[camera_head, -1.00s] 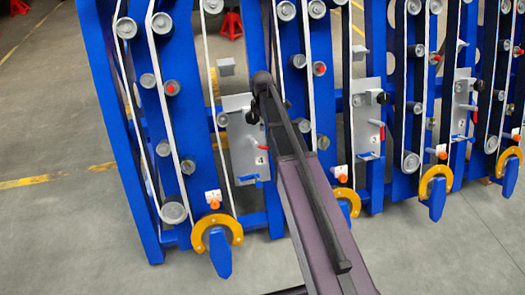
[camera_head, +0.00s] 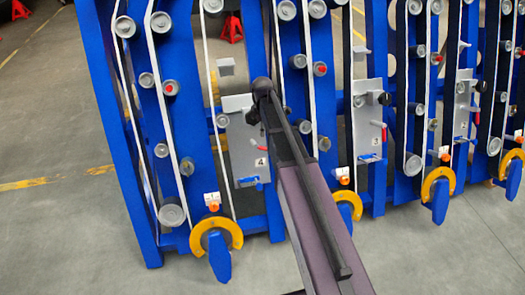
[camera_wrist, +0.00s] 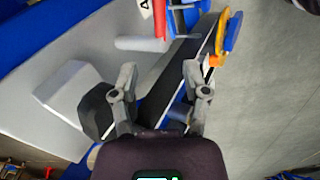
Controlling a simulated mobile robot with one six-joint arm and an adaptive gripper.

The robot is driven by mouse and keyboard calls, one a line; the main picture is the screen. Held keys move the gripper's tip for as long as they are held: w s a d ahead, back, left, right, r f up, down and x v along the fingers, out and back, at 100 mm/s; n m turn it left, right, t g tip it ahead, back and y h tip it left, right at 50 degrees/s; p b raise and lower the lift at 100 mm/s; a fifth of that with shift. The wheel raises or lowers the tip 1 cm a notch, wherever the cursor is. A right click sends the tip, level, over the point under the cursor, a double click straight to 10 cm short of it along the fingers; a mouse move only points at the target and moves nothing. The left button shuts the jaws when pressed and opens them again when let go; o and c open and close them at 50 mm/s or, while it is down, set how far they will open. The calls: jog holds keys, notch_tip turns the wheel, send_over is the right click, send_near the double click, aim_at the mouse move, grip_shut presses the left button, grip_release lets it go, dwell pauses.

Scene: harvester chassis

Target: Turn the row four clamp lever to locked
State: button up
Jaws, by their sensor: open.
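The grey row four plate (camera_head: 239,150), marked with a 4, stands on the blue frame, left of centre in the head view. My arm crosses in front of it and hides its right side. In the wrist view, a red handle (camera_wrist: 162,18) shows at the top near a white label, with a pale peg (camera_wrist: 140,44) beside it. A black knob (camera_wrist: 96,112) lies by the left finger, in front of a light grey block (camera_wrist: 70,92). My gripper (camera_wrist: 160,76) is open, with nothing between its fingers. Whether the left finger touches the knob, I cannot tell.
Similar plates, one of them here (camera_head: 368,120), stand to the right, among rollers and white belts. Yellow ring guards with blue paddles (camera_head: 218,243) line the bottom. Open floor (camera_head: 70,225) lies to the left.

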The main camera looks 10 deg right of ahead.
aim_at(262, 148)
jog(key=shift+w+f+b, duration=0.1)
jog(key=shift+f+b, duration=5.1)
jog(key=shift+f, duration=0.3)
grip_shut()
